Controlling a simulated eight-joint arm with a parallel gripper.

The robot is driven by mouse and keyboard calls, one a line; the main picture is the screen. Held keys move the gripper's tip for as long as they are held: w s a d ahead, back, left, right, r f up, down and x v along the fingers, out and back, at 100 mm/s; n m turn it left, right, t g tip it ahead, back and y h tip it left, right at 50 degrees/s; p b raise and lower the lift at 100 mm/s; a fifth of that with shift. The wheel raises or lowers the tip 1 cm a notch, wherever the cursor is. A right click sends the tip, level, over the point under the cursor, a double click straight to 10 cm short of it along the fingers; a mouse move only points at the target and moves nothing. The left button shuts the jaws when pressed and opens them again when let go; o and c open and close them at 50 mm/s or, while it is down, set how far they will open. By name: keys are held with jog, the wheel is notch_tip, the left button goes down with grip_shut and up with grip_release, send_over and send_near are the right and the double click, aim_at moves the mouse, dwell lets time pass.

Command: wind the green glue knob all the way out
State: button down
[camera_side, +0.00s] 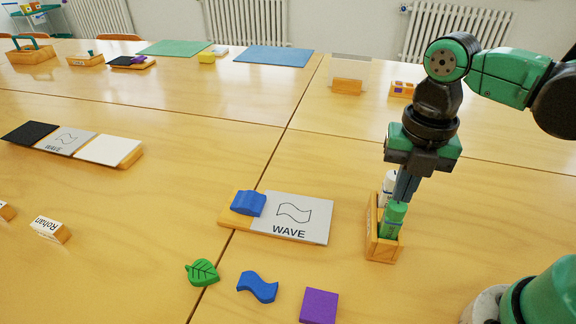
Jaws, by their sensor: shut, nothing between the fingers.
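A green glue stick (393,221) stands upright in a small wooden holder (381,249) at the right of the near table. A white glue stick (388,187) stands behind it in the same holder. My gripper (403,197) points down over the holder, its fingers shut and empty. The fingertips are right behind or above the top of the green stick; I cannot tell whether they touch it. The fingers partly hide the white stick. I cannot make out a separate knob on the green stick.
A grey WAVE card (300,222) on a wooden board with a blue block (248,203) lies left of the holder. The table beyond the holder is mostly clear.

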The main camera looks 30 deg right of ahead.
jog(key=shift+f, duration=0.55)
jog(key=shift+r, duration=0.2)
jog(key=shift+r, duration=0.3)
dwell(0.4)
grip_release()
dwell(0.6)
